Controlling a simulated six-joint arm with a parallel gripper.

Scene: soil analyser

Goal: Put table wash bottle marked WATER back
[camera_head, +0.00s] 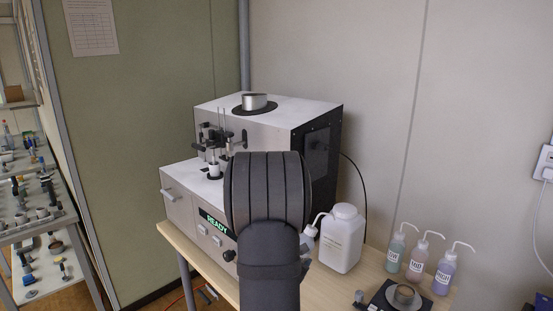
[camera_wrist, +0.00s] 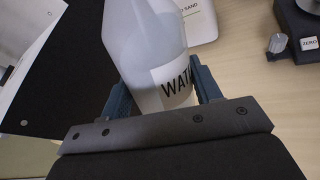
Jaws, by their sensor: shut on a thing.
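The wash bottle (camera_wrist: 148,48) is translucent white, with a label of which "WAT" shows in the wrist view. My gripper (camera_wrist: 163,92) is shut on it, with a blue finger on each side of the body near the label. In the head view my arm covers most of the gripper; only a small white part of the bottle (camera_head: 310,231) and its bent spout show to the right of the wrist. The bottle's base is hidden, so I cannot tell whether it touches the table.
A white jug (camera_head: 341,240) stands just right of the held bottle. Green (camera_head: 395,254), pink (camera_head: 418,262) and purple (camera_head: 444,276) wash bottles stand in a row further right. A dark balance (camera_head: 386,296) is in front. The analyser (camera_head: 300,117) reads READY at left. Bare table (camera_head: 372,266) lies between jug and balance.

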